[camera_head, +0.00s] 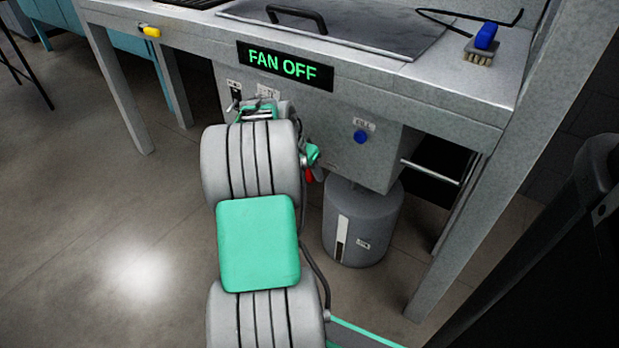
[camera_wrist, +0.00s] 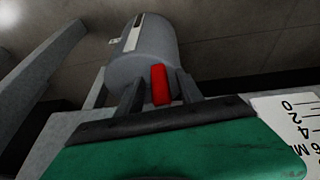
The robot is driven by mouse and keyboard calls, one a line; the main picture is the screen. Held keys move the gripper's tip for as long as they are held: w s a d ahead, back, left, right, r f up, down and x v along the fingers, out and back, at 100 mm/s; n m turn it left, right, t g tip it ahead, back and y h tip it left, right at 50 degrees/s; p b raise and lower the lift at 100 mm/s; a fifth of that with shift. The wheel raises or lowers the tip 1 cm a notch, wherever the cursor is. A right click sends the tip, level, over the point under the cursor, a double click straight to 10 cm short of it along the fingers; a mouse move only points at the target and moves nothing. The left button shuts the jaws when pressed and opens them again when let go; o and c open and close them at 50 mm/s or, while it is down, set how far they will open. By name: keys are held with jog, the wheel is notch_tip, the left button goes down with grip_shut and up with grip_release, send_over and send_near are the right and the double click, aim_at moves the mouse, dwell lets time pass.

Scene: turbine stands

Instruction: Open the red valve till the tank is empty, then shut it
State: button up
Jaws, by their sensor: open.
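The red valve handle (camera_wrist: 160,85) shows in the wrist view between the two dark fingers of my gripper (camera_wrist: 157,88). The fingers are open, with the handle in the gap; whether either finger touches it I cannot tell. In the head view my gripper (camera_head: 316,166) is mostly hidden behind my arm, with a bit of the red handle (camera_head: 309,175) beside it. The grey tank (camera_head: 378,215) stands below the bench box, upright. Its narrow level strip (camera_head: 342,238) is white above and dark below. The tank (camera_wrist: 150,60) also fills the top middle of the wrist view.
The grey bench (camera_head: 400,95) has a sign reading FAN OFF (camera_head: 284,66). A blue button (camera_head: 360,137) is on the box above the tank. A blue-handled brush (camera_head: 483,45) lies on top. Bench legs flank the space; open floor (camera_head: 120,230) is at left.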

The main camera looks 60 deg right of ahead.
jog(key=shift+f, duration=0.15)
grip_shut()
dwell(0.4)
dwell(1.0)
